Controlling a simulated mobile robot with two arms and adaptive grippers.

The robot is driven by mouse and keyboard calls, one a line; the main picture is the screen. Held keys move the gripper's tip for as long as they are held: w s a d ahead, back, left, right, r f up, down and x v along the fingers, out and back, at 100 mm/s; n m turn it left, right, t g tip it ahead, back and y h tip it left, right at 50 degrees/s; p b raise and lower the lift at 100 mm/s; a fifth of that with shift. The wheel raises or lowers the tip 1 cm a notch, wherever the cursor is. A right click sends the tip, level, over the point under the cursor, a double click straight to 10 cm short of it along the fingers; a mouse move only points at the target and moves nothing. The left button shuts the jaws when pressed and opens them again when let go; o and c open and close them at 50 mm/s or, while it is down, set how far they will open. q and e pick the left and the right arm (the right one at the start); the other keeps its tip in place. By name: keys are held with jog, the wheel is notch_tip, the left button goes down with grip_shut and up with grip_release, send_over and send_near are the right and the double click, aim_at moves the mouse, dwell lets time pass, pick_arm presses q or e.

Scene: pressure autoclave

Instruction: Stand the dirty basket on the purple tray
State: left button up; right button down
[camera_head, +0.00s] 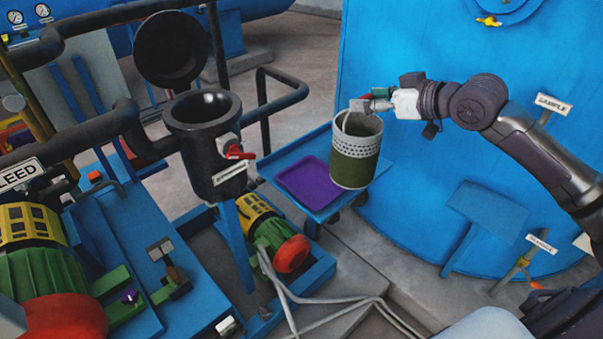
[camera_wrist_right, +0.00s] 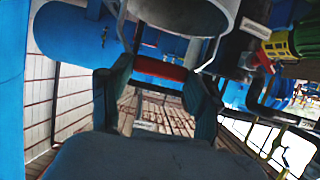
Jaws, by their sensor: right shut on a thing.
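The dirty basket (camera_head: 355,165) is a cylinder with a pale perforated upper band and a dark green lower part. My right gripper (camera_head: 372,102) is shut on its handle at the top, and the basket hangs upright. In the right wrist view, the fingers (camera_wrist_right: 160,76) close around the handle's red grip, and the basket's pale wall (camera_wrist_right: 190,14) shows at the top. The purple tray (camera_head: 300,182) lies flat on a blue cart (camera_head: 324,209). The basket is right of the tray in the picture and covers the cart's right part; its height above is hard to tell. My left gripper is out of view.
A black open strainer pot (camera_head: 205,150) with a red-handled valve (camera_head: 238,153) stands left of the cart, its round lid (camera_head: 170,50) raised behind. A large blue vessel (camera_head: 450,150) rises close on the right. A pump motor (camera_head: 280,245) sits in front below.

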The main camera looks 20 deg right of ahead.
jog(key=shift+w+a+p, duration=0.3)
jog(key=shift+w, duration=0.35)
jog(key=shift+w+a+f+p, duration=0.15)
jog(key=shift+w+f+p, duration=0.05)
jog(key=shift+w+p, duration=0.1)
pick_arm(q)
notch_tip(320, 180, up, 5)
jog(key=p, duration=0.4)
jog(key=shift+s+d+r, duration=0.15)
pick_arm(e)
jog(key=w+a+f, duration=0.4)
jog(key=w+f, duration=0.4)
jog(key=f, duration=0.2)
jog(key=shift+w+a+f, duration=0.15)
jog(key=shift+w, duration=0.15)
